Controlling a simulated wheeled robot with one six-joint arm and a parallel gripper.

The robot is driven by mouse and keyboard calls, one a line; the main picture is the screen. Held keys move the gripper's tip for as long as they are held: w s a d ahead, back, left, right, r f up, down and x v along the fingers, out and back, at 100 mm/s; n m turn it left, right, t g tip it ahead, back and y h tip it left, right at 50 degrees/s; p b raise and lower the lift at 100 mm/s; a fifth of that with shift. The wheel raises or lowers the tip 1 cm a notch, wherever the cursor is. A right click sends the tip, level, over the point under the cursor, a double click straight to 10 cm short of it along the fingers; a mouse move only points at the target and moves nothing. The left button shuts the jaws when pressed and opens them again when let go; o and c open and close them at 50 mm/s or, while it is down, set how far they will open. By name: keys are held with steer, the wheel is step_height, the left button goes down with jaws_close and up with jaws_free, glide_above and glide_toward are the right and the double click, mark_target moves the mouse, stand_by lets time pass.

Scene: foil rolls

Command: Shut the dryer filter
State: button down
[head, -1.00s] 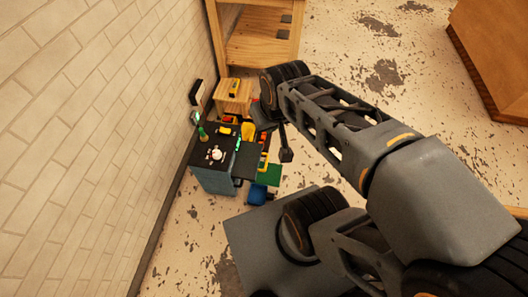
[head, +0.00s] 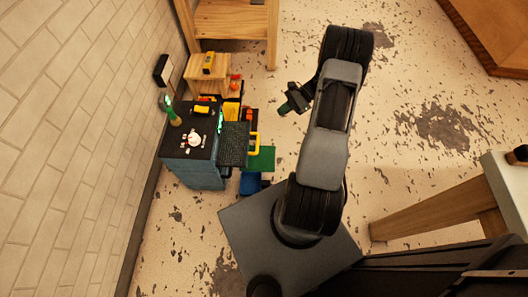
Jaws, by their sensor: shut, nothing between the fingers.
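A small blue-grey cabinet (head: 193,177) with a black top stands against the wall, left of centre in the head view. It looks like the dryer, though I cannot be sure. A dark mesh-like panel (head: 233,147) sticks out from its right side and may be the filter, standing open. My gripper (head: 284,107) is shut and empty. In the picture it is up and to the right of the panel, apart from it. The panel's joint with the cabinet is too small to make out.
Small items, including a green bottle (head: 173,115) and a white object (head: 194,139), are on the black top. A yellow bin (head: 232,112), a green piece (head: 262,159) and a blue piece (head: 250,183) crowd its right side. Open floor lies right.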

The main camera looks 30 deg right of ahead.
steer(key=s+d+f+m+t+y+b, duration=0.1)
steer(key=d+f+m+t+b, duration=0.1)
steer(key=f, duration=0.5)
steer(key=s+d+f+m+t+b, duration=0.1)
steer(key=f+m+t+b, duration=0.15)
steer(key=f, duration=0.45)
steer(key=s+d+f+m+t+y+b, duration=0.1)
steer(key=s+d+f+m, duration=0.15)
steer(key=f, duration=0.45)
steer(key=w+b+x, duration=0.1)
steer(key=b+x, duration=0.1)
steer(key=x, duration=1.2)
steer(key=shift+t+b, duration=0.35)
steer(key=shift+b, duration=0.05)
steer(key=shift+a, duration=0.1)
